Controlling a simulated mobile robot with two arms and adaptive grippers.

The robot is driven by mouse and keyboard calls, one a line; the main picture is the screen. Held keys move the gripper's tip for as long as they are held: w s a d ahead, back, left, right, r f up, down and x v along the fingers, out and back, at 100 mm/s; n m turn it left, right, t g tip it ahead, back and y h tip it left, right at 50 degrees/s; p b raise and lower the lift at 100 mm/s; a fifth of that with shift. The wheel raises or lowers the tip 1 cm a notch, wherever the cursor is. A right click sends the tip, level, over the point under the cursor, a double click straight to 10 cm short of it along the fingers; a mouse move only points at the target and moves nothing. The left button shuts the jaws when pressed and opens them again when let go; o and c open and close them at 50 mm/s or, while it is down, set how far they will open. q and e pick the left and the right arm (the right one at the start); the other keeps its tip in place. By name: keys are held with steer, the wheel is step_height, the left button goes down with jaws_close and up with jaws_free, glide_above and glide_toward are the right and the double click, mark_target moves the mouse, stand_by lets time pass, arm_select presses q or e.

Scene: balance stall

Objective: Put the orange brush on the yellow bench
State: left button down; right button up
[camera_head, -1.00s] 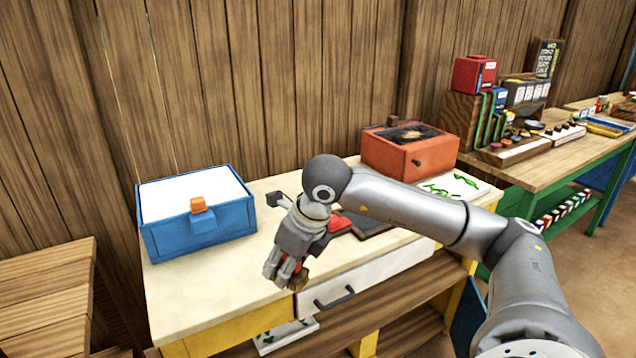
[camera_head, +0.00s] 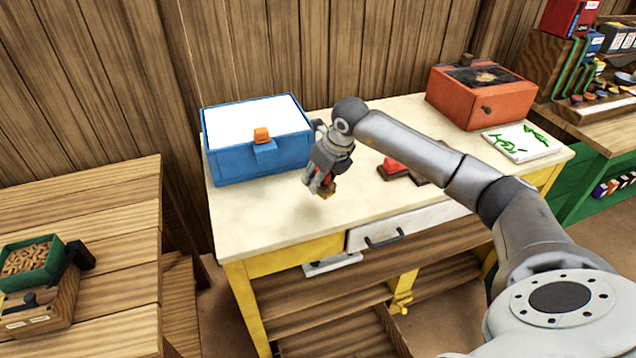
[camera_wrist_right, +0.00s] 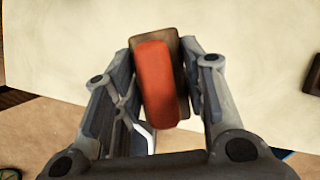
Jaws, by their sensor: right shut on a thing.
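My right gripper (camera_head: 320,185) is shut on the orange brush (camera_head: 327,190), which has a dark brown base. In the right wrist view, the brush (camera_wrist_right: 159,85) lies between the two fingers (camera_wrist_right: 158,100). The yellow bench (camera_head: 270,226) has a pale top and yellow frame. The gripper holds the brush over the bench top, in front of the blue box's right end; whether it touches the top I cannot tell. My left gripper is not in view.
A blue box (camera_head: 228,163) with an orange catch stands on the bench's left. A red block on a brown base (camera_head: 392,165), an orange-red box (camera_head: 463,100) and a white card (camera_head: 505,148) are to the right. The front left bench top is clear.

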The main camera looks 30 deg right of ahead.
mark_target(318, 198)
steer(key=shift+w+d+f, duration=0.15)
steer(key=shift+w+f, duration=0.55)
steer(key=shift+f, duration=0.15)
steer(key=shift+w+f, duration=0.15)
steer(key=shift+f, duration=0.15)
step_height(318, 198, down, 2)
steer(key=shift+f+p, duration=0.15)
steer(key=shift+p, duration=0.7)
steer(key=shift+d+f, duration=0.1)
steer(key=shift+f, duration=0.15)
steer(key=shift+f, duration=0.2)
steer(key=o, duration=1.1)
